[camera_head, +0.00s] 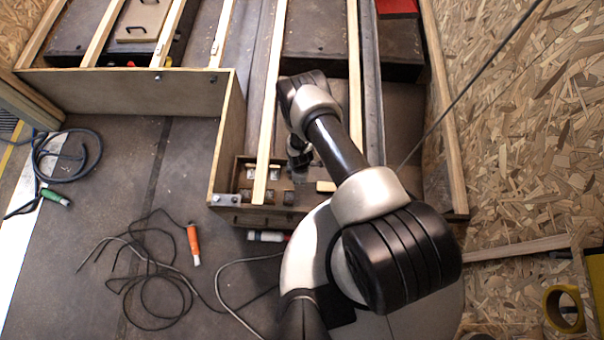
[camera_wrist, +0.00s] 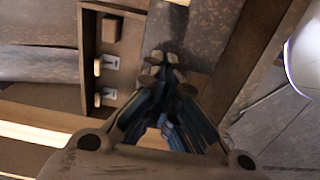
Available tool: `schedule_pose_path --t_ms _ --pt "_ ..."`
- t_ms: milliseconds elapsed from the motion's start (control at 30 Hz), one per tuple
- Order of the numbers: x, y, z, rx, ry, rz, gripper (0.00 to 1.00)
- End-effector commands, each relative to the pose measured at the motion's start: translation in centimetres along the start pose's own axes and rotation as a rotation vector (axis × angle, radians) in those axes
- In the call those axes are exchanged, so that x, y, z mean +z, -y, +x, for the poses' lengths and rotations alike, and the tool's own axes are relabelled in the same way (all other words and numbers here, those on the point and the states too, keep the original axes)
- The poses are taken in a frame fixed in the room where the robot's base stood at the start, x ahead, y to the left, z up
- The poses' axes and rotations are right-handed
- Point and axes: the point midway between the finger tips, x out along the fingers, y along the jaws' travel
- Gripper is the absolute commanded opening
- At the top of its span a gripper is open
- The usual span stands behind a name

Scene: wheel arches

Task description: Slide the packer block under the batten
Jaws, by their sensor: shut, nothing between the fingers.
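A small pale wood block (camera_head: 326,186), which may be the packer block, lies just right of a long pale batten (camera_head: 266,130) in the head view. The batten runs lengthwise over a shallow compartmented wooden tray (camera_head: 241,181). My gripper (camera_head: 299,158) is right of the batten, partly hidden by my own arm. In the wrist view my gripper (camera_wrist: 163,67) is shut and empty, its fingertips over a grey surface beside the tray's wooden edge. I cannot tell for sure which piece in the wrist view is the packer block; a small brown block (camera_wrist: 110,29) sits in the tray there.
More battens (camera_head: 353,70) cross the frame at the top. A plywood side panel (camera_head: 229,135) stands left of the tray, and a chipboard wall (camera_head: 520,130) closes the right. Cables (camera_head: 150,275) and an orange-handled tool (camera_head: 193,244) lie on the open floor at left.

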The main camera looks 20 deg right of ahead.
Motion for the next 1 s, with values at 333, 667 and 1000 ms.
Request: schedule_pose_path --t_ms 333,667,1000 --pt "0.9 0.0 6.5 -0.001 0.002 0.007 0.00" --pt "3.9 0.0 6.3 0.000 -0.001 0.003 0.00" --pt "4.0 0.0 6.3 0.000 -0.001 0.002 0.00"
